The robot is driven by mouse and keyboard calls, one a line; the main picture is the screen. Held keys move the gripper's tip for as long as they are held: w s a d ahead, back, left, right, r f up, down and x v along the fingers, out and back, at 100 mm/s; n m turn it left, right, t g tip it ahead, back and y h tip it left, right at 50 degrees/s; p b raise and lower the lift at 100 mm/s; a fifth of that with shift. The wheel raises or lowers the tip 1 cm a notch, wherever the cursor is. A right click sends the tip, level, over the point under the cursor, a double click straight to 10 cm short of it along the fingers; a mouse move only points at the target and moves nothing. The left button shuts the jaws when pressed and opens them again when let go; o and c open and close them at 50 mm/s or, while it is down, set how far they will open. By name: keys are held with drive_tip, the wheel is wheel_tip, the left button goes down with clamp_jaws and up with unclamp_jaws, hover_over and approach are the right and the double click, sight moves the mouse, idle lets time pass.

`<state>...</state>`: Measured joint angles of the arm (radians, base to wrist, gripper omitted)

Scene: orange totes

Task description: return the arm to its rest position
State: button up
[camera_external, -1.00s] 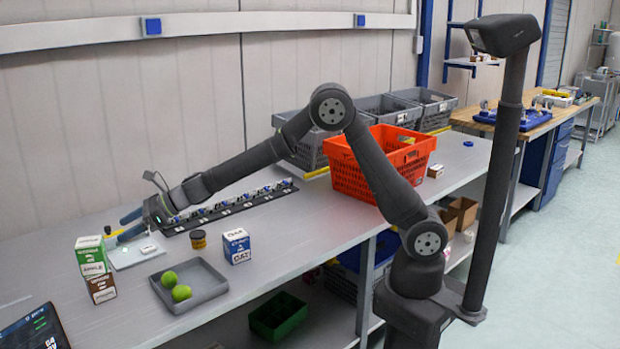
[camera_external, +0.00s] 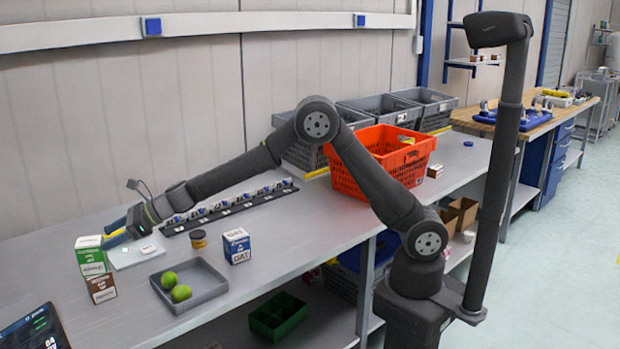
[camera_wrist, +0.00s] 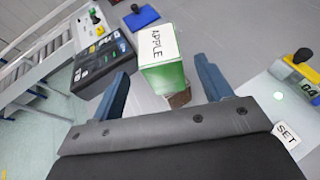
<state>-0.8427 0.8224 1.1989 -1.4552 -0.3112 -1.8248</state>
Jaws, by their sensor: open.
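My gripper (camera_external: 116,234) is at the left end of the bench in the external view, above the white plate (camera_external: 128,257). In the wrist view its two blue fingers (camera_wrist: 165,95) are spread apart with nothing held between them. A green and white carton labelled APPLE (camera_wrist: 163,62) stands ahead of the fingers in the wrist view, beyond their tips.
A grey tray (camera_external: 208,296) holds two green fruits (camera_external: 175,287). A blue and white box (camera_external: 237,246) and a small dark jar (camera_external: 199,239) stand nearby. A black strip rack (camera_external: 262,199) lies behind. An orange tote (camera_external: 347,183) sits close behind my arm.

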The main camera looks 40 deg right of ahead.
sight(90, 247)
drive_tip(key=x, duration=0.7)
drive_tip(key=shift+w+a+f, duration=0.1)
drive_tip(key=shift+f, duration=0.1)
drive_tip(key=shift+r, duration=0.1)
